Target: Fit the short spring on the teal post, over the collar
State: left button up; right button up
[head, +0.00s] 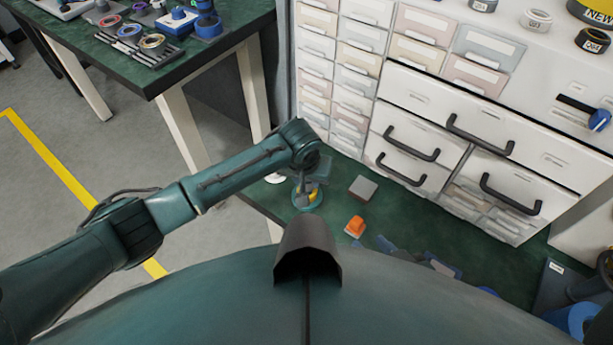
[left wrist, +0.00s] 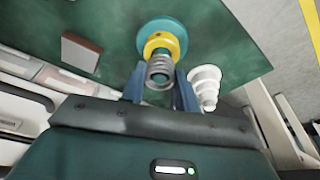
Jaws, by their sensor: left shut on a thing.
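The teal post's round base (left wrist: 174,30) stands on the green bench top in the left wrist view, with a yellow collar (left wrist: 166,44) on it. The base (head: 300,204) and the yellow collar (head: 314,195) also show in the head view, partly behind my gripper. A short grey coil spring (left wrist: 159,67) is between the two blue-grey fingers of my left gripper (left wrist: 160,84), which is shut on it. The spring overlaps the collar in the picture; I cannot tell whether it touches it or is around the post. My left gripper (head: 309,184) points down there. My right gripper is not in view.
A white stepped cone (left wrist: 206,84) stands close beside the gripper. A grey block (head: 363,188) and an orange item (head: 355,226) lie to the right of the post. White drawer cabinets (head: 420,120) stand behind. Green bench around the base is mostly clear.

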pick_arm(q)
jog(key=o, duration=1.1)
jog(key=shift+c, duration=0.2)
notch_tip(320, 180, up, 3)
jog(key=p, duration=0.3)
jog(key=shift+f, duration=0.15)
notch_tip(320, 180, up, 4)
jog(key=p, duration=0.4)
jog(key=shift+p, duration=0.3)
jog(key=shift+r+p, duration=0.25)
jog(key=shift+p, duration=0.15)
jog(key=shift+f, duration=0.1)
pick_arm(e)
jog(key=shift+n+g+h, duration=0.3)
jog(key=shift+n+h, duration=0.1)
jog(key=shift+n, duration=0.3)
jog(key=r, duration=0.4)
jog(key=shift+s+d+r, duration=0.3)
jog(key=shift+d+r, duration=0.1)
